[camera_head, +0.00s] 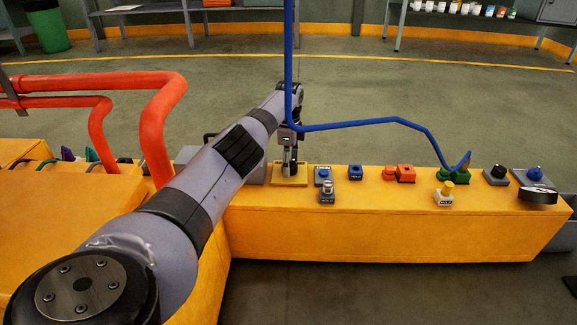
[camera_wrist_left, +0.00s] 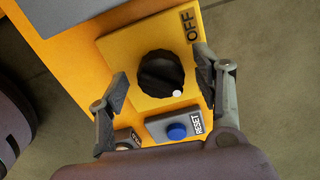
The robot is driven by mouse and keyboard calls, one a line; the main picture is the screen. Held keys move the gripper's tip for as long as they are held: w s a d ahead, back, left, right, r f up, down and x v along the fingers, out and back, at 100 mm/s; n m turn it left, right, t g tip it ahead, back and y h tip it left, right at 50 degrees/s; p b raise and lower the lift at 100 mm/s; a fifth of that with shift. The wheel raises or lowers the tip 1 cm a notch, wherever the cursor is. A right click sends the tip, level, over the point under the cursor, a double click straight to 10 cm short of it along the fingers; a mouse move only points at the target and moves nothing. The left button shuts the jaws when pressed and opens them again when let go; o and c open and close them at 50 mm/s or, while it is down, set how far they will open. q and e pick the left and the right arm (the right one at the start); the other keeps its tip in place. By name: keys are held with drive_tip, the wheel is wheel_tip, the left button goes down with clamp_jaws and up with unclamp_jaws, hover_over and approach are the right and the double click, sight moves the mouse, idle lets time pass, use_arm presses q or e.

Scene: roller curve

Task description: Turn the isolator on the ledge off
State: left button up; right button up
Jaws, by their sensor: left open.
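The isolator is a yellow plate (camera_head: 290,181) on the orange ledge, with a black round knob (camera_wrist_left: 160,73) seen in the left wrist view. The knob has a white dot at its lower right edge in that view, away from the word OFF printed at the plate's upper right. My left gripper (camera_wrist_left: 162,78) is open, one finger on each side of the knob, with gaps visible. In the head view the left gripper (camera_head: 290,158) points down over the plate and hides the knob. I cannot tell whether its fingers reach knob depth. My right gripper is not in view.
A grey RESET box with a blue button (camera_wrist_left: 177,131) sits close beside the plate. Several other switches, including a red one (camera_head: 405,173), line the ledge (camera_head: 400,220). A blue rod (camera_head: 370,123) and red pipes (camera_head: 165,115) rise near my left arm.

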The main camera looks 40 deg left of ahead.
use_arm(q)
drive_tip(key=c, duration=1.2)
drive_tip(key=shift+o, duration=0.2)
